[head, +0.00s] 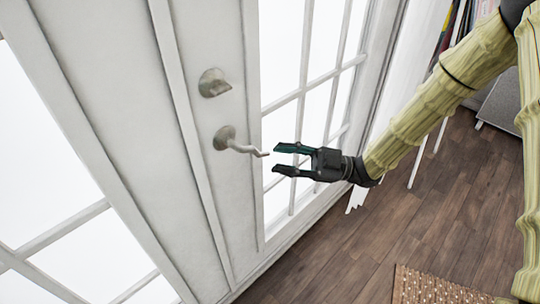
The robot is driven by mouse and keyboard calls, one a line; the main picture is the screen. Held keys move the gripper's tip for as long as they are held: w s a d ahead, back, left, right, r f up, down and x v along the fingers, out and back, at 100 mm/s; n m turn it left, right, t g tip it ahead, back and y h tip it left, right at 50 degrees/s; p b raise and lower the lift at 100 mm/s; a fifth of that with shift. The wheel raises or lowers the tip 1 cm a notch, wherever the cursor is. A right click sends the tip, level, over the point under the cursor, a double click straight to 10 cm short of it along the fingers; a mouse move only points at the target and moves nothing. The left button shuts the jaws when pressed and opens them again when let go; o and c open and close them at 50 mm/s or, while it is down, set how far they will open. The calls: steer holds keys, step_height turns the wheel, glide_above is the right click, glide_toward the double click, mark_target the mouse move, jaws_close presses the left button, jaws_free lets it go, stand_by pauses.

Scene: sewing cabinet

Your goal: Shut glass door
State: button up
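The white glass door (210,60) with several panes fills the left and middle of the head view. It carries a metal lever handle (236,143) and a round lock knob (213,83) above it. My gripper (276,159) is open, its two fingers pointing left toward the lever's free end. The lever tip is close to the fingertips; I cannot tell whether they touch. Nothing is visible between the fingers. In the view the door looks flush with the panels beside it, but I cannot tell whether it is fully shut.
A white curtain (412,65) hangs right of the door. Books (455,30) and a grey piece of furniture (503,105) stand at the upper right. A brown woven mat (430,287) lies on the wooden floor (365,245), which is otherwise clear near the door.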

steer(key=s+v, duration=0.1)
steer(key=v, duration=0.5)
steer(key=shift+w+d, duration=0.45)
steer(key=shift+w, duration=0.05)
steer(key=shift+f, duration=0.1)
step_height(320, 180, down, 11)
steer(key=w+a+m+t+h+p, duration=0.15)
steer(key=m+t+h+p, duration=0.3)
steer(key=m+t, duration=0.55)
steer(key=s+d+f+m+h+p, duration=0.2)
steer(key=s+d+f+m+h, duration=0.3)
steer(key=f+m+h, duration=0.4)
steer(key=s+d+f+m+g+h+p, duration=0.1)
steer(key=s+d, duration=0.3)
steer(key=s, duration=0.4)
steer(key=s+d+f+m+g+h+p, duration=0.2)
steer(key=s+d+f+m+g+h, duration=0.1)
steer(key=s, duration=0.6)
steer(key=s+d+f+m+g+h+p, duration=0.1)
steer(key=s+d+f+m+g+h, duration=0.2)
steer(key=s+d, duration=0.4)
steer(key=shift+s+f, duration=0.6)
steer(key=shift+s, duration=0.1)
